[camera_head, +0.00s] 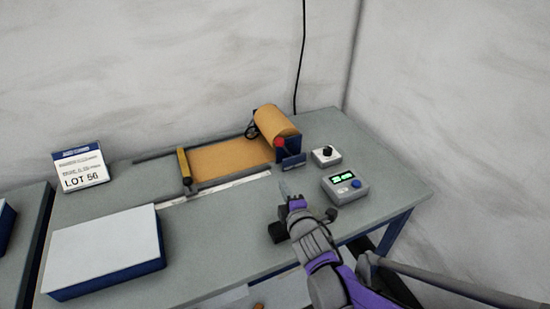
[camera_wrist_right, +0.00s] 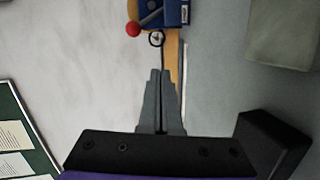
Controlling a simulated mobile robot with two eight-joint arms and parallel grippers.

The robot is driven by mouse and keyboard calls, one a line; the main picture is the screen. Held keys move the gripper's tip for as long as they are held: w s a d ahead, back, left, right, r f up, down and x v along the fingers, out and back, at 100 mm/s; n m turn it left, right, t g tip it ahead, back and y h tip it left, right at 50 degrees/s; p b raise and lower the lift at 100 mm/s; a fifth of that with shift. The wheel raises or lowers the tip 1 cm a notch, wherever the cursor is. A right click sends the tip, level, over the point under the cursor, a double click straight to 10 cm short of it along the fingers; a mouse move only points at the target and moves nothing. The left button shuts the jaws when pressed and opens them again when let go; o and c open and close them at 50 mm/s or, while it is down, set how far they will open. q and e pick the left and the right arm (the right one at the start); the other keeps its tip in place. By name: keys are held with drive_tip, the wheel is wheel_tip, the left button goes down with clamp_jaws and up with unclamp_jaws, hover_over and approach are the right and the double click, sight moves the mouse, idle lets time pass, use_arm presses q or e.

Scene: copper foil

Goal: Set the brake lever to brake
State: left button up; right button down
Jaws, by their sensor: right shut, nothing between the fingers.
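The brake lever's red knob (camera_head: 279,142) sits at the front of the blue roll stand (camera_head: 292,150), beside the copper foil roll (camera_head: 276,121). In the right wrist view the red knob (camera_wrist_right: 132,29) is at the top, on a short arm beside the blue stand (camera_wrist_right: 170,12). My right gripper (camera_head: 284,187) is above the bench, in front of the stand and apart from the knob. In the wrist view its fingers (camera_wrist_right: 160,74) are together and empty, pointing toward the stand. Which setting the lever is in cannot be told. My left gripper is not in view.
A knob box (camera_head: 326,155) and a green-display box (camera_head: 345,184) stand to the right. A blue-sided white-topped box (camera_head: 105,250) and a LOT 56 sign (camera_head: 80,168) are left. A wall stands behind.

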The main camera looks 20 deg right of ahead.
sight(285, 149)
drive_tip(key=w+n+t, duration=0.1)
drive_tip(key=n, duration=0.1)
drive_tip(key=w+n+t+y, duration=0.1)
drive_tip(key=n, duration=0.1)
drive_tip(key=shift+w+a+f+b, duration=0.1)
drive_tip(key=shift+w+f+b, duration=0.1)
drive_tip(key=shift+b, duration=0.2)
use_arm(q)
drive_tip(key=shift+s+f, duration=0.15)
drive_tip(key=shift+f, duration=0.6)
use_arm(e)
drive_tip(key=shift+w+a+n+t+y, duration=0.15)
drive_tip(key=shift+w+n+t, duration=0.05)
drive_tip(key=shift+n, duration=0.35)
drive_tip(key=shift+w+a+n+t+y, duration=0.1)
drive_tip(key=shift+w+n+t+y, duration=0.1)
drive_tip(key=shift+n, duration=0.35)
drive_tip(key=shift+r, duration=0.1)
